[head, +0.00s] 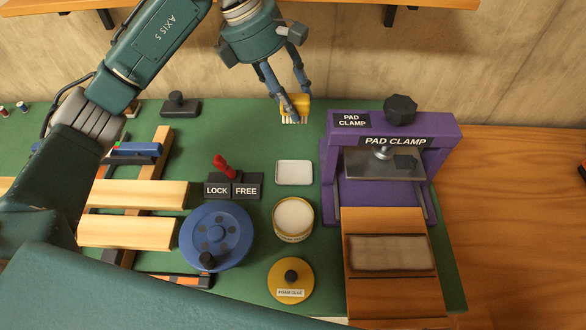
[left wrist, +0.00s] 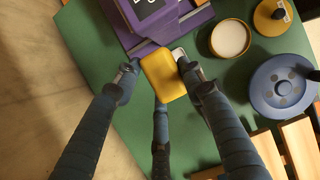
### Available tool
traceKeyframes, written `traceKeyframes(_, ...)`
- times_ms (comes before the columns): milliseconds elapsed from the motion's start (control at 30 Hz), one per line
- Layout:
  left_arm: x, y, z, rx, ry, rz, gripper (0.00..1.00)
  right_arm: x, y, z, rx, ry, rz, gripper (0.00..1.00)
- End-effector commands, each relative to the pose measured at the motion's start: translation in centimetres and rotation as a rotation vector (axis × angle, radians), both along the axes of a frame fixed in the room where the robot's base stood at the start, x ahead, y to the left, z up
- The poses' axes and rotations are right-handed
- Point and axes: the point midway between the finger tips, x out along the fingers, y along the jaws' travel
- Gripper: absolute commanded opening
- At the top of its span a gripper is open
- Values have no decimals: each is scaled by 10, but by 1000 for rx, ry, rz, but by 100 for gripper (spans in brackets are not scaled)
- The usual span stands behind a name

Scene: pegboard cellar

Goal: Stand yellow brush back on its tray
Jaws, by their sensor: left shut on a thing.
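My left gripper (head: 287,104) is shut on the yellow brush (head: 297,102), above the back of the green bench. The brush's pale bristles point down. In the left wrist view, the yellow brush (left wrist: 163,75) sits between the fingers of my left gripper (left wrist: 158,78), and its bristles are hidden. The small white tray (head: 293,173) lies on the bench in front of the brush and looks empty. In the left wrist view, only a sliver of the white tray (left wrist: 179,54) shows past the brush. My right gripper is not in view.
The purple pad clamp (head: 333,180) stands right of the tray. An open glue tub (head: 293,219) and its yellow lid (head: 301,270) lie in front. A red lever (head: 224,167) and a blue wheel (head: 231,228) are to the left. Green bench (head: 250,125) is clear behind the tray.

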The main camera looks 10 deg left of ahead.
Motion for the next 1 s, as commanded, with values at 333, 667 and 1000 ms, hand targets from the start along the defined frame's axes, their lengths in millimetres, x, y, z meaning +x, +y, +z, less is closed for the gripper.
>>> traceKeyframes(333, -3, 0, -89, 1, 8, 1, 19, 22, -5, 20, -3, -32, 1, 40)
traceKeyframes(667, -1, 0, -145, 2, 2, -1, 19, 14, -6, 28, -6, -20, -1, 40)
traceKeyframes(1000, -2, 0, -183, 2, 5, -1, 19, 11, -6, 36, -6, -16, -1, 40)
